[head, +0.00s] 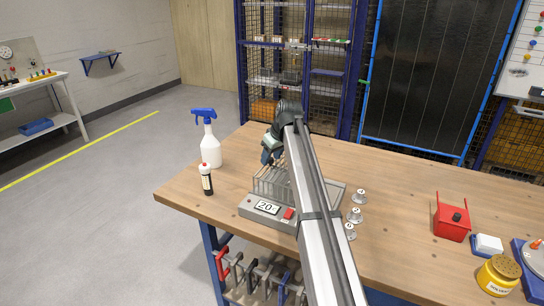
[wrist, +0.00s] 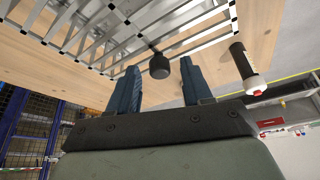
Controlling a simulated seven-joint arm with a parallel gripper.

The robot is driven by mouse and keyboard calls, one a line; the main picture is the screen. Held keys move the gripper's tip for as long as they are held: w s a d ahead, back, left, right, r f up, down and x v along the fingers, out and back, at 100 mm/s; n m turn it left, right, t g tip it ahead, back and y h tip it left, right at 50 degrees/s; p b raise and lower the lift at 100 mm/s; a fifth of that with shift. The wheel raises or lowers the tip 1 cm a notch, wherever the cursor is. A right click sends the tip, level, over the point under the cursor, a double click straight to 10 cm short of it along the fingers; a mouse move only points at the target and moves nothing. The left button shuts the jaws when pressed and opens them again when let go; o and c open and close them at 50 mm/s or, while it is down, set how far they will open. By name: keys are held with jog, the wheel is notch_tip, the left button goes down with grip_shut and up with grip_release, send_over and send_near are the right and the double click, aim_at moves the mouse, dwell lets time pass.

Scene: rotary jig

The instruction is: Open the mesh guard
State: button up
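The mesh guard (head: 268,183) is a grey wire cage over the jig's grey base (head: 253,210), and it looks down; my arm hides its right part. Its bars (wrist: 90,28) fill the upper left of the wrist view. A black knob (wrist: 159,67) sticks out from the guard on a short stem. My gripper (wrist: 160,85) is open, with a blue finger on each side of the knob and a gap at both sides. I cannot tell how deep the knob sits between the fingers. In the head view my gripper (head: 267,157) is at the guard's far side.
A spray bottle (head: 209,145) and a small dark bottle (head: 206,180) stand left of the jig. Several small metal pieces (head: 355,214) are on its right. A red box (head: 452,219) and a yellow solvent jar (head: 498,276) stand farther right. The table between is clear.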

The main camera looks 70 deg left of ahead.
aim_at(282, 173)
jog(key=shift+r, duration=0.1)
jog(key=v, duration=1.3)
jog(key=shift+d+r, duration=0.25)
jog(key=shift+w, duration=0.1)
